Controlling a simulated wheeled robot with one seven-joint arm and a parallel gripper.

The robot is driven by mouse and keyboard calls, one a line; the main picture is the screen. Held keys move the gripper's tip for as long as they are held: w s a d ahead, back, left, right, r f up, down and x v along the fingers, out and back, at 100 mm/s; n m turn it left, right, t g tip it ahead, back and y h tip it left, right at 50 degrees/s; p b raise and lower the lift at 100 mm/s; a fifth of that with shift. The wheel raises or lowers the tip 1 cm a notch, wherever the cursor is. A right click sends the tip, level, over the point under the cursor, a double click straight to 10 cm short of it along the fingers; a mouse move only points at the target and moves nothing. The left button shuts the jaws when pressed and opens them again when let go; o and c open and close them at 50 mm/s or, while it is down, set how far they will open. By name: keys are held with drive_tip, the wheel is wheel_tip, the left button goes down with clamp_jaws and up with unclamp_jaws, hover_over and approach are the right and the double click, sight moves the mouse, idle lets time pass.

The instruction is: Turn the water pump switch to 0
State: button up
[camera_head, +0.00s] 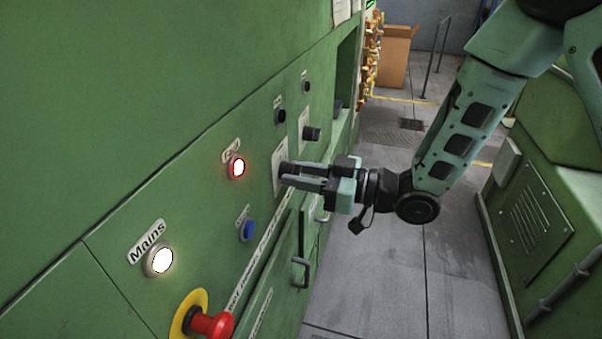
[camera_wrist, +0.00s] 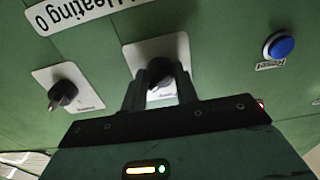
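My gripper (camera_head: 285,174) is at the green panel, its two dark fingers on either side of a black rotary knob on a white plate (camera_head: 278,156). In the wrist view, which is upside down, the knob (camera_wrist: 160,73) sits between the fingertips of my gripper (camera_wrist: 160,82). The fingers are apart, and I cannot tell whether they touch the knob. A second black knob (camera_head: 311,133) on its own white plate is farther along the panel and shows at left in the wrist view (camera_wrist: 62,92). The plate writing is too small to read, so I cannot tell which knob is the water pump switch.
The panel also has a lit red-ringed button (camera_head: 237,167), a blue Reset button (camera_head: 247,229), a white Mains lamp (camera_head: 159,260) and a red emergency stop (camera_head: 210,324). A green machine (camera_head: 548,220) stands at right, with clear floor (camera_head: 440,270) between.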

drive_tip(key=shift+c, duration=1.2)
drive_tip(key=shift+f+b, duration=0.1)
drive_tip(key=shift+b, duration=0.4)
drive_tip(key=n+b, duration=1.2)
drive_tip(key=b, duration=0.6)
drive_tip(key=o, duration=1)
drive_tip(key=shift+c, duration=0.2)
